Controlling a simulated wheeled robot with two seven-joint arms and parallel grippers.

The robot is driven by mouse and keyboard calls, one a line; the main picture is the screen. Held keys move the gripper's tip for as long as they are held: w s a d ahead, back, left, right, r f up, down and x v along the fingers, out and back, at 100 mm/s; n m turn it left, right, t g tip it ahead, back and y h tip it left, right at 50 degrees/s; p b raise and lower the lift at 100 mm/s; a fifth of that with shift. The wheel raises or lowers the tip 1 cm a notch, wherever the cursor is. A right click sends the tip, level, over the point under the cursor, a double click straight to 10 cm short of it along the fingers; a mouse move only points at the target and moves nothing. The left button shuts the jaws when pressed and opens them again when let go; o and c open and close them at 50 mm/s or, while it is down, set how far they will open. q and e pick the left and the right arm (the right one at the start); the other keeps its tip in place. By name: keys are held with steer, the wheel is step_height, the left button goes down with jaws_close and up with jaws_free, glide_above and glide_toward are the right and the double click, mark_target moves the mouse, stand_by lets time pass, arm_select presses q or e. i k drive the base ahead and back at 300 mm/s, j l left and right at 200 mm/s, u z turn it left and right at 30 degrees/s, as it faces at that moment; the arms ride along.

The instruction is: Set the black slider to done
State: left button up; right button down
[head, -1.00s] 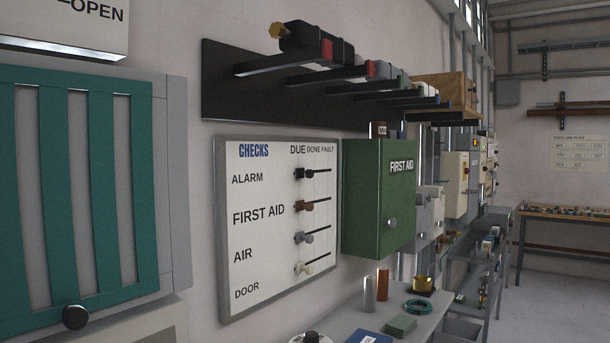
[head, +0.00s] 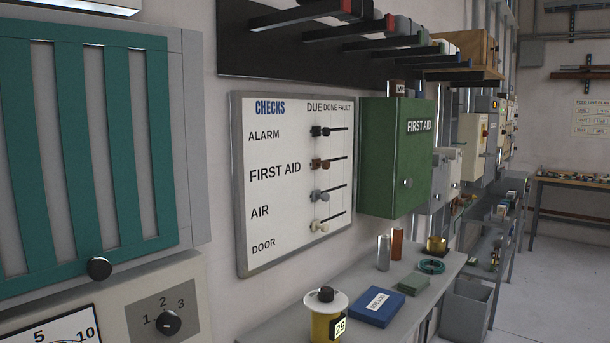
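The checks board (head: 262,225) hangs on the wall left of the green first aid cabinet. It has columns marked due, done and fault, and rows marked alarm, first aid, air and door. The black slider (head: 317,131) is in the top row, alarm, at the left end of its slot, under the due heading. Below it are a brown slider (head: 318,164), a grey slider (head: 317,196) and a cream slider (head: 318,226), also towards the left of their slots. Neither of my grippers is in view.
The green cabinet (head: 394,160) juts out right of the board. A dark rack (head: 255,50) with protruding arms is above. Open floor lies at the right.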

mark_target(318, 131)
steer(key=u, duration=1.4)
steer(key=k+l+u, duration=0.15)
steer(key=u, duration=0.15)
steer(key=k+l, duration=0.25)
steer(key=k, duration=0.15)
steer(key=k+l, duration=0.3)
steer(key=k, duration=0.05)
